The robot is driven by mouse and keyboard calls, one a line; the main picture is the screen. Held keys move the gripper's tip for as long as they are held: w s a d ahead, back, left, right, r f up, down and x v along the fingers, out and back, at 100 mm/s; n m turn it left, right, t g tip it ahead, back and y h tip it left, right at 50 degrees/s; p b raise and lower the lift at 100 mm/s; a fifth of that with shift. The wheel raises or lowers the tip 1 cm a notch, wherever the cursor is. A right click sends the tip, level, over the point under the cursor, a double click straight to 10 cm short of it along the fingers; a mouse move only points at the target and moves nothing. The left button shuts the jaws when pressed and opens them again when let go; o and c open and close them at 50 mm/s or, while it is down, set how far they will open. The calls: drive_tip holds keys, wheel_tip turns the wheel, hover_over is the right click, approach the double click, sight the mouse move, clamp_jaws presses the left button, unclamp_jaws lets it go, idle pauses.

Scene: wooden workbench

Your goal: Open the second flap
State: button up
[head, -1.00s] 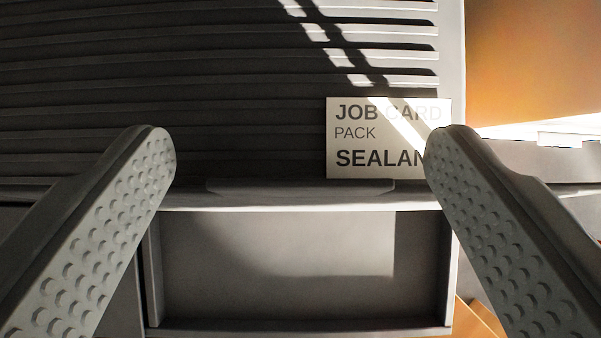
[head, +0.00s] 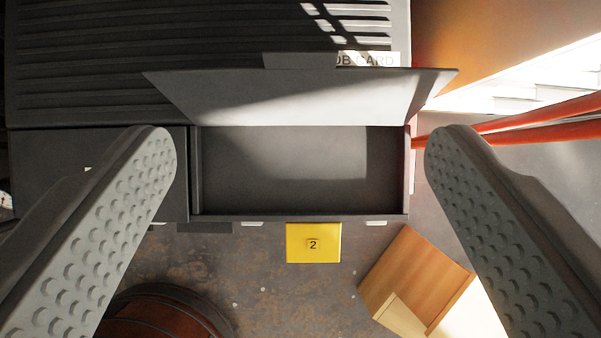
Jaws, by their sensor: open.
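A grey flap (head: 300,96) stands raised and tilted at the back edge of an open, empty-looking compartment (head: 290,165). A yellow tag marked 2 (head: 313,243) sits just below the compartment's front edge. A second grey lid section (head: 95,165) lies to the left of the compartment and looks closed; my left finger covers part of it. My gripper (head: 300,150) is open with nothing between its fingers. Its fingers show at either side of the compartment, apart from the flap.
The ribbed grey top (head: 180,40) lies behind the flap, which mostly hides a job card (head: 380,59). An orange-brown wooden block (head: 415,278) and a round brown object (head: 165,312) are at the bottom. Red bars (head: 540,118) are at right.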

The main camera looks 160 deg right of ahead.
drive_tip(key=shift+v, duration=1.15)
drive_tip(key=s+a+r+n+t+y, duration=0.1)
drive_tip(key=s+a+r+t, duration=0.25)
drive_tip(key=a+r, duration=0.35)
drive_tip(key=s+a+r+n+t+y, duration=0.1)
drive_tip(key=s+a+r+t+y, duration=0.1)
drive_tip(key=s+a+r, duration=0.5)
drive_tip(key=s+a+r+m+t+h, duration=0.1)
drive_tip(key=s+a+r+t, duration=0.15)
drive_tip(key=s+r, duration=0.4)
drive_tip(key=s+a+r+t, duration=0.25)
drive_tip(key=s+r, duration=0.25)
drive_tip(key=r, duration=0.3)
drive_tip(key=s+m+t+h, duration=0.3)
drive_tip(key=s+m+h, duration=0.1)
drive_tip(key=s, duration=1.2)
drive_tip(key=s+a+f+m+g, duration=0.1)
drive_tip(key=s+a+f+g, duration=0.1)
drive_tip(key=s+f, duration=1)
drive_tip(key=s, duration=0.3)
drive_tip(key=shift+s+h, duration=0.2)
drive_tip(key=shift+h, duration=0.1)
